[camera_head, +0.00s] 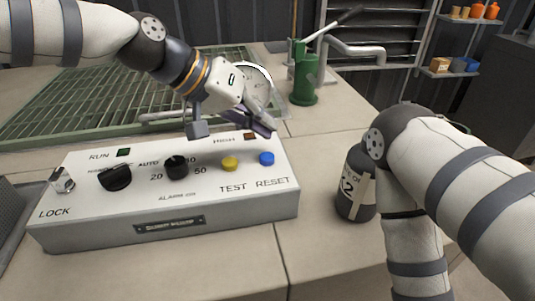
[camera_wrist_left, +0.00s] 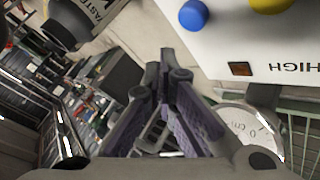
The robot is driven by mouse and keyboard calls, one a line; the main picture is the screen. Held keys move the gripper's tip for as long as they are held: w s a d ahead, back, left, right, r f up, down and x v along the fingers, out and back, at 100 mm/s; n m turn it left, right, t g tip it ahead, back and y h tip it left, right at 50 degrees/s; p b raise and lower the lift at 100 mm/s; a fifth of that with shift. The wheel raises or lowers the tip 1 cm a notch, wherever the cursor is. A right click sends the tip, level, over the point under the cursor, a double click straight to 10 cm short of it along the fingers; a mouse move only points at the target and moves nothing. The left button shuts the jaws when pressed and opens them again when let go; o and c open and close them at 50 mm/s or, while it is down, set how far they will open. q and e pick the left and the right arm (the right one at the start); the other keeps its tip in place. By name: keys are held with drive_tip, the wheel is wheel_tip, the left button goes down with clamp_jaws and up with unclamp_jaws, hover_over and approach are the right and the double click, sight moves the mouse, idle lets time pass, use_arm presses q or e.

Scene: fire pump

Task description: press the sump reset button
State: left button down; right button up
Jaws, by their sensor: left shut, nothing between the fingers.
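The white control box (camera_head: 170,205) sits on the counter. Its blue button (camera_head: 267,158) is at the right end, above the printed word RESET. The yellow button (camera_head: 229,164) above TEST is just left of it. My left gripper (camera_head: 268,128) is shut and empty, above the back right edge of the box, behind the blue button and apart from it. In the left wrist view the blue button (camera_wrist_left: 193,14) is at the top, beyond the fingertips and to their right. The fingertips (camera_wrist_left: 166,55) are close together. My right arm comes in from the right, with its gripper out of view.
A dark bottle (camera_head: 356,185) stands right of the box, near my right arm. A green hand pump (camera_head: 303,75) and a round gauge (camera_head: 254,78) are behind. A green grating (camera_head: 85,100) lies at the back left. Bare counter lies in front of the box.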

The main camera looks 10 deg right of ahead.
use_arm(q)
drive_tip(key=shift+r, duration=1.25)
